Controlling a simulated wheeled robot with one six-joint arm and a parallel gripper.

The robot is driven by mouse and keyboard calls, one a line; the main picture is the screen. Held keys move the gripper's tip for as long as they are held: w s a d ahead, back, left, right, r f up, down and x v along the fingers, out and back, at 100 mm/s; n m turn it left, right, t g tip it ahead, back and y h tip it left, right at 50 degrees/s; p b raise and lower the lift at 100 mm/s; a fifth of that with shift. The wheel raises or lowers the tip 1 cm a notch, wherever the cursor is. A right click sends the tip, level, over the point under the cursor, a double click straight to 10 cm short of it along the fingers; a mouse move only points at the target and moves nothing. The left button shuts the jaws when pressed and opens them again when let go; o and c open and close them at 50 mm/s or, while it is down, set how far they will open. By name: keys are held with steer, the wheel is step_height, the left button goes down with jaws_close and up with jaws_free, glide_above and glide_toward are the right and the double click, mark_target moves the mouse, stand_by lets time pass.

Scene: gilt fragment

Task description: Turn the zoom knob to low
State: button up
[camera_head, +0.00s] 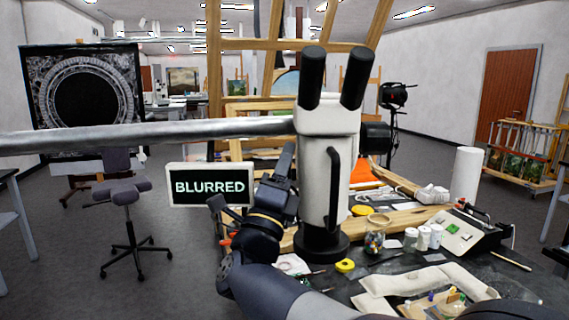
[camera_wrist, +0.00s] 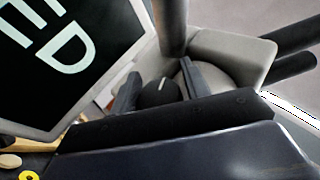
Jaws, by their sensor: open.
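The white stereo microscope (camera_head: 322,175) with two black eyepieces stands on the dark table, and its body also shows in the wrist view (camera_wrist: 225,45). The zoom knob (camera_wrist: 160,93) is a dark round knob with a short pale mark, seen on the microscope's side. My gripper (camera_wrist: 160,90) is open, with one finger on each side of the knob; I cannot tell whether they touch it. In the head view my gripper (camera_head: 284,165) is close to the left side of the microscope, and the knob is hidden. A screen (camera_head: 210,184) left of the gripper reads "BLURRED".
A pale horizontal boom (camera_head: 150,134) runs left from the microscope. A stool (camera_head: 127,210) stands on the open floor at left.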

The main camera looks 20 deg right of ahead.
steer(key=c, duration=0.7)
steer(key=shift+n+y+p, duration=0.3)
steer(key=shift+y, duration=0.2)
steer(key=g+y+p, duration=0.1)
steer(key=n+g+y+p, duration=0.1)
steer(key=p, duration=0.1)
steer(key=shift+w+r+n+y, duration=0.1)
steer(key=shift+w+n+y, duration=0.05)
steer(key=shift+n+y, duration=0.15)
steer(key=n+g+y+p, duration=0.1)
steer(key=g+y+p, duration=0.1)
steer(key=p, duration=0.5)
steer(key=shift+w+n+g+p, duration=0.1)
steer(key=shift+n+g+p, duration=0.2)
steer(key=shift+g+p, duration=0.15)
steer(key=f+g+y+p, duration=0.1)
steer(key=g+p, duration=0.1)
steer(key=p, duration=0.1)
steer(key=shift+n, duration=0.4)
steer(key=shift+f+n+g+y+p, duration=0.2)
steer(key=shift+f+g+y+p, duration=0.2)
steer(key=shift+g, duration=0.4)
steer(key=shift+f+n+g+y+p, duration=0.25)
steer(key=shift+g+y, duration=0.25)
steer(key=shift+g, duration=0.25)
steer(key=shift+f, duration=0.1)
